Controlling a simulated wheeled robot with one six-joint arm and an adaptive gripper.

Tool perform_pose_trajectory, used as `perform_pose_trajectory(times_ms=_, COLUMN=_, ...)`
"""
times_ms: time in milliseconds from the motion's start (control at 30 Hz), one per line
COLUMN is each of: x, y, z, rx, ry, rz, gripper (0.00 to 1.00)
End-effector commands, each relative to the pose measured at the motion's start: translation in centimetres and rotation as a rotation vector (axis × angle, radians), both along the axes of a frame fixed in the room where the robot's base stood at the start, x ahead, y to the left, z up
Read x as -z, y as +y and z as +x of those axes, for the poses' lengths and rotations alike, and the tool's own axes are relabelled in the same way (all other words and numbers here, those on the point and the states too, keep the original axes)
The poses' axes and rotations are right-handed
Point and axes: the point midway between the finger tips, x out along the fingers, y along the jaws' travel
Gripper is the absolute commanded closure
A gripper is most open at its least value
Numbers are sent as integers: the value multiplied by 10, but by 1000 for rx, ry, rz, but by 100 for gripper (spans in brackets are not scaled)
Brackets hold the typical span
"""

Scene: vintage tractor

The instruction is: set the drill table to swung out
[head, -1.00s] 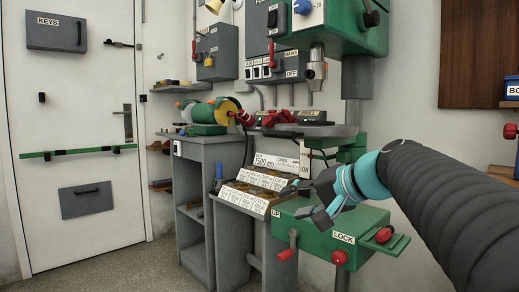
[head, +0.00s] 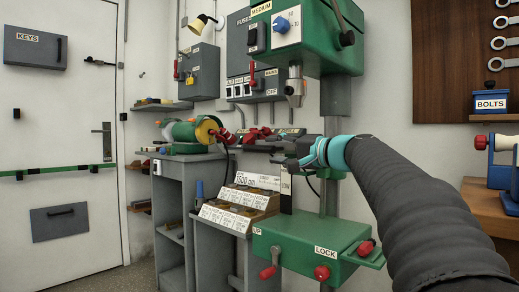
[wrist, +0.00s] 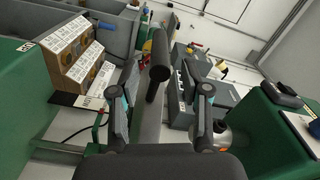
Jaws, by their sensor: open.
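In the wrist view, a dark round bar (wrist: 158,60) shows between the spread fingers of my gripper (wrist: 160,103). No contact with it is visible.
The lower housing carries a red UP lever (head: 268,272) and a red LOCK knob (head: 322,273). A labelled box rack (head: 236,205) stands left of it. A bench grinder (head: 195,130) is farther left. A wooden bench (head: 480,205) is at right.

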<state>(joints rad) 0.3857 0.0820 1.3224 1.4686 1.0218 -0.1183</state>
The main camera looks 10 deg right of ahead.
Motion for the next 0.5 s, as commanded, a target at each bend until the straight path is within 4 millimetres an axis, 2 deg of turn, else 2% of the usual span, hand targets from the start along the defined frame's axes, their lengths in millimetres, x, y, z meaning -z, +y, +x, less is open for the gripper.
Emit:
perform_pose_trajectory(times_ms=200, x=0, y=22, z=30, rx=-2, ry=1, rz=-1, gripper=53)
perform_pose_trajectory(times_ms=500, x=0, y=34, z=46, rx=0, ry=0, rz=-1, gripper=53)
